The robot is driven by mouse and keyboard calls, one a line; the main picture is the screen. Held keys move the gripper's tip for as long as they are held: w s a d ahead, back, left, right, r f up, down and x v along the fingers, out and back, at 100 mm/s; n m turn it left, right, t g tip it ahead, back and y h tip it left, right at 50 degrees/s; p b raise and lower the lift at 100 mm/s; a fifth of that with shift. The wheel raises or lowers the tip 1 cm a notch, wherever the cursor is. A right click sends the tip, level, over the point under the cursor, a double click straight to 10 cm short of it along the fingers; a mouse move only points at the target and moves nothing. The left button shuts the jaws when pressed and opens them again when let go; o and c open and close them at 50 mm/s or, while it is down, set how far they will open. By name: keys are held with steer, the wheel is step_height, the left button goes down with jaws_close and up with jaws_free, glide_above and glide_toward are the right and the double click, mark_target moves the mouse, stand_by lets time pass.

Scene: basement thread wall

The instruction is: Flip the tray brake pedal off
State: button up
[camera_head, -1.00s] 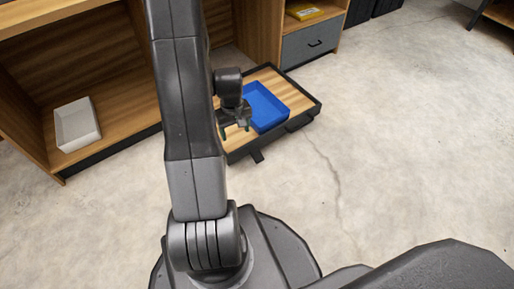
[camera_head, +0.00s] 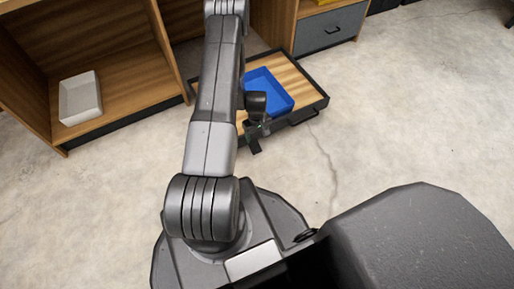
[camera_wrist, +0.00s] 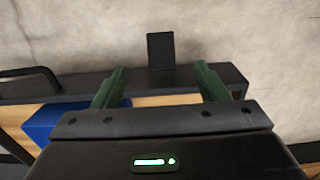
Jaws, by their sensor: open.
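The tray (camera_head: 308,107) is a low wooden platform with a dark rim, pulled out of the shelf unit onto the floor. Its brake pedal (camera_wrist: 160,50) is a small dark flat plate sticking out from the tray's front edge. The pedal also shows in the head view (camera_head: 254,146), just below my gripper (camera_head: 262,128). In the wrist view my gripper (camera_wrist: 159,72) is open and empty, its two green fingers over the tray's front rim. The pedal lies beyond the fingertips, between them in the picture. I cannot tell the height gap.
A blue bin (camera_head: 270,88) sits on the tray. A white bin (camera_head: 80,99) sits in the shelf unit at left. A dark handle (camera_wrist: 30,80) is on the tray's front. A grey drawer (camera_head: 330,30) is at the back. The concrete floor (camera_head: 400,120) at right is clear.

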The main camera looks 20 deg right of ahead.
mark_target(257, 151)
step_height(257, 151, down, 12)
steer(key=b, duration=0.4)
steer(key=shift+f, duration=0.15)
